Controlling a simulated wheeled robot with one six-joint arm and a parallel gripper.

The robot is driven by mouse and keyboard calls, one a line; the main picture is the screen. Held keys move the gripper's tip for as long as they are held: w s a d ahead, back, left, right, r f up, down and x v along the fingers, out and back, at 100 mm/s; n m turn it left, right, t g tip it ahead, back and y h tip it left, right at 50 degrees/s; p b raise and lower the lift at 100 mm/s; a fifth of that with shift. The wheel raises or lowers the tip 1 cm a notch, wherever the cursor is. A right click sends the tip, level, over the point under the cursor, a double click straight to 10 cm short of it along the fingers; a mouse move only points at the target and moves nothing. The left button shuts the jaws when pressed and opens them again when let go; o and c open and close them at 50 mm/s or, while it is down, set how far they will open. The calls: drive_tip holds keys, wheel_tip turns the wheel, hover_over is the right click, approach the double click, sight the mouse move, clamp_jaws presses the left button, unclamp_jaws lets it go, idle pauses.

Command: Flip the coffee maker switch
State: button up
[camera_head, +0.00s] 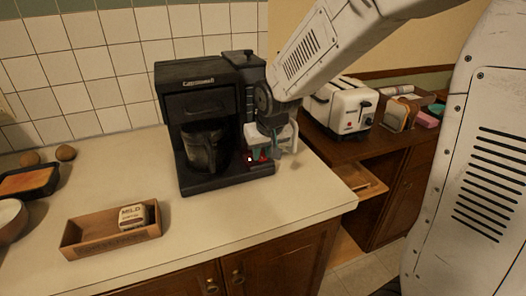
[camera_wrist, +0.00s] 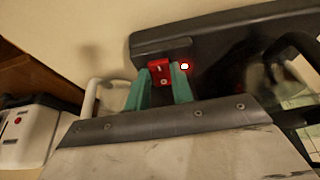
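The black coffee maker (camera_head: 209,102) stands upright on the counter, with its glass carafe (camera_head: 203,150) in its bay. Its red switch (camera_wrist: 159,71) is low on the side section near my gripper; red also shows there in the head view (camera_head: 263,155). A small bright white spot (camera_wrist: 184,66) is beside the switch. My gripper (camera_wrist: 161,80) is at the coffee maker's base, its green fingertips apart, one on either side of the red switch. I cannot tell whether they touch it. In the head view my gripper (camera_head: 274,143) partly covers this area.
A wooden box (camera_head: 110,243) holding a small labelled carton (camera_head: 133,216) lies front left on the counter. A white toaster (camera_head: 345,108) stands on the lower wooden counter to the right. The tiled wall (camera_head: 90,65) is behind. The counter in front of the coffee maker is clear.

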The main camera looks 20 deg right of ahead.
drive_tip(key=shift+w+r+g, duration=0.1)
drive_tip(key=shift+w+g, duration=0.15)
drive_tip(key=shift+g, duration=0.5)
drive_tip(key=shift+w+r+g, duration=0.1)
drive_tip(key=shift+w+g, duration=0.1)
drive_tip(key=shift+g, duration=0.55)
drive_tip(key=o, duration=1)
drive_tip(key=r, duration=0.5)
drive_tip(key=s+r, duration=0.1)
drive_tip(key=r, duration=0.1)
drive_tip(key=shift+r, duration=0.35)
drive_tip(key=shift+s, duration=0.1)
